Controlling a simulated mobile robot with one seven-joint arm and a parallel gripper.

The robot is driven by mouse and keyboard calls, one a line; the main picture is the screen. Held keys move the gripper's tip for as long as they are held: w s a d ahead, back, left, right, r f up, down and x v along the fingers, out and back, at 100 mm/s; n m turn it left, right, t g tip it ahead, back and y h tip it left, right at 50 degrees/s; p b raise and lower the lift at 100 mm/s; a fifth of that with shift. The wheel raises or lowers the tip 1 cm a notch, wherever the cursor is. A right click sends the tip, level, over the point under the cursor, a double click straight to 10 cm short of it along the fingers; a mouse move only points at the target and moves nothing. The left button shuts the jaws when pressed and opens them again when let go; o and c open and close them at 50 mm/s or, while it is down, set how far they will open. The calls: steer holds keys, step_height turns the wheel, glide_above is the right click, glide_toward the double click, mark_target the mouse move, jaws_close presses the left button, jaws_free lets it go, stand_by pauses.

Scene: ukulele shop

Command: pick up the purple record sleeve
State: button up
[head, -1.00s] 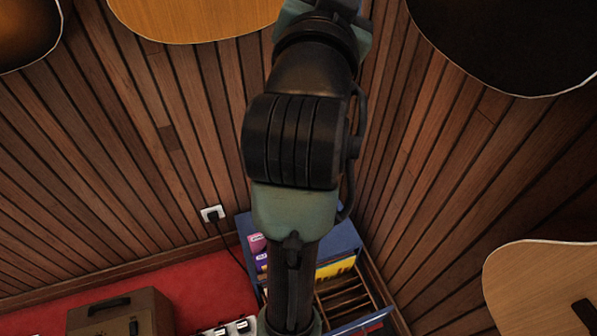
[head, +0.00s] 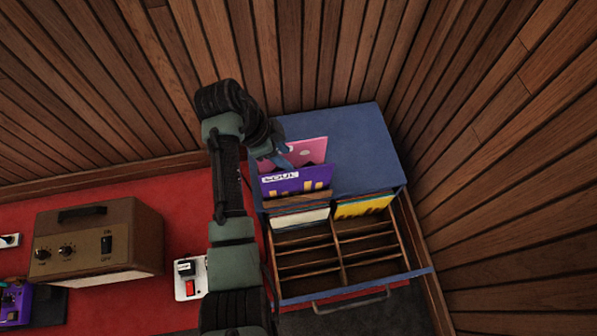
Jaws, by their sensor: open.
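The purple record sleeve (head: 298,182) stands upright at the back left of an open blue record drawer (head: 420,271). It has a white label across its top and yellow shapes below. A pink sleeve (head: 309,151) stands right behind it. My gripper (head: 284,160) is open, over the back left of the drawer, by the pink sleeve and just behind the purple sleeve's top edge. Its fingertips are partly hidden, and I cannot tell whether they touch a sleeve.
A yellow sleeve (head: 364,207) stands in the right column, and white-edged sleeves (head: 301,219) stand in front of the purple one. The front slots are empty. A brown amplifier (head: 95,240) and a small pedal (head: 191,278) are at left. Wooden walls close the corner.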

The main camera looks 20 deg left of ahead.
steer(key=b, duration=0.4)
glide_toward(301, 180)
steer(key=x, duration=0.2)
steer(key=w+x, duration=0.1)
steer(key=x, duration=0.2)
steer(key=shift+d, duration=0.15)
steer(key=shift+s+a+b+x, duration=0.1)
steer(key=shift+s+b+x, duration=0.1)
steer(key=shift+b+x, duration=0.85)
steer(key=shift+s+a+b+x, duration=0.15)
steer(key=shift+b+x, duration=0.5)
steer(key=shift+x, duration=0.85)
steer(key=shift+f, duration=0.25)
jaws_close()
